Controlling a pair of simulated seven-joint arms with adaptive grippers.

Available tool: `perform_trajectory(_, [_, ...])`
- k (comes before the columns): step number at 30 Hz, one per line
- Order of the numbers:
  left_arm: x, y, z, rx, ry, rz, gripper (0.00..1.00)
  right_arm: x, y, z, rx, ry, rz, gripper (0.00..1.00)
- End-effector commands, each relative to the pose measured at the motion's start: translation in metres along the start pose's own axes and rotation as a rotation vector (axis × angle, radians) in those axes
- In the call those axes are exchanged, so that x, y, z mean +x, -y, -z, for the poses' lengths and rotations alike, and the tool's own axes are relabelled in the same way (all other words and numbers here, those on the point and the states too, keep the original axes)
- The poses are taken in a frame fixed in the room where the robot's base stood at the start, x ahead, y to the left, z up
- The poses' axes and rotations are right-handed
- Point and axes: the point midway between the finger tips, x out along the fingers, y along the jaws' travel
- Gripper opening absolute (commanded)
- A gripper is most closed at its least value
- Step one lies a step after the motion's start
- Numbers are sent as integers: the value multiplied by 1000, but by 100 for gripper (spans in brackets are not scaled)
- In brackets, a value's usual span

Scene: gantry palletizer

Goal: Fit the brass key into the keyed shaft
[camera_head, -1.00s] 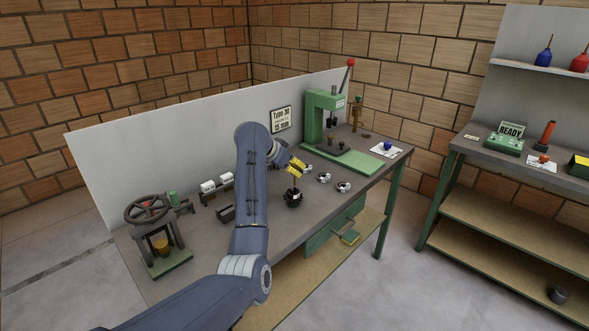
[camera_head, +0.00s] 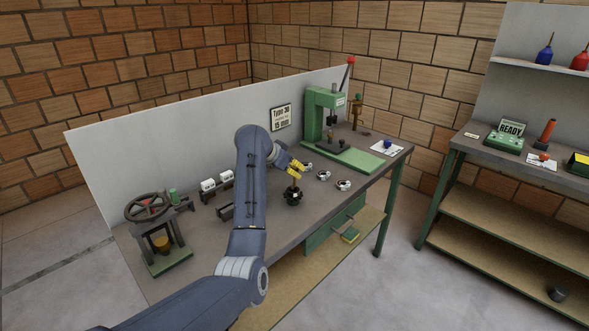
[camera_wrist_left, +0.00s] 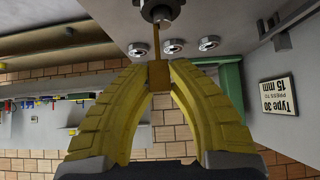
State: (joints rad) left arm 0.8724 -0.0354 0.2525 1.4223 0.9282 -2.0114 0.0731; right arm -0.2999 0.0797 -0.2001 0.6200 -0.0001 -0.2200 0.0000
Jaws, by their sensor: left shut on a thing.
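My left gripper (camera_head: 293,173) hangs over the bench, its yellow fingers pointing down. In the left wrist view its fingertips (camera_wrist_left: 159,75) are shut on the brass key (camera_wrist_left: 156,45), a thin brass strip. The strip runs from the fingertips toward a round grey metal part (camera_wrist_left: 160,10), which looks like the keyed shaft in its holder. In the head view a dark round holder (camera_head: 292,198) stands right below the gripper. The strip's end meets or overlaps the shaft in the picture; I cannot tell whether it is seated. My right gripper is not in view.
Several bearing-like metal rings (camera_head: 323,175) lie right of the holder. A green arbor press (camera_head: 318,112) stands behind, and a handwheel press (camera_head: 158,235) at the left. A small dark block (camera_head: 225,211) sits left of my arm. The bench's front edge is close to the holder.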

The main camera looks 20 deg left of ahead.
Motion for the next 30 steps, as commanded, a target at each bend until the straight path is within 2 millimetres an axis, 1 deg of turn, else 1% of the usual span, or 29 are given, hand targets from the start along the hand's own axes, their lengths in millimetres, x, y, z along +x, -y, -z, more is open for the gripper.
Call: perform_trajectory(30, [15,0,-15,1,1,0,0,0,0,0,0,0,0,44])
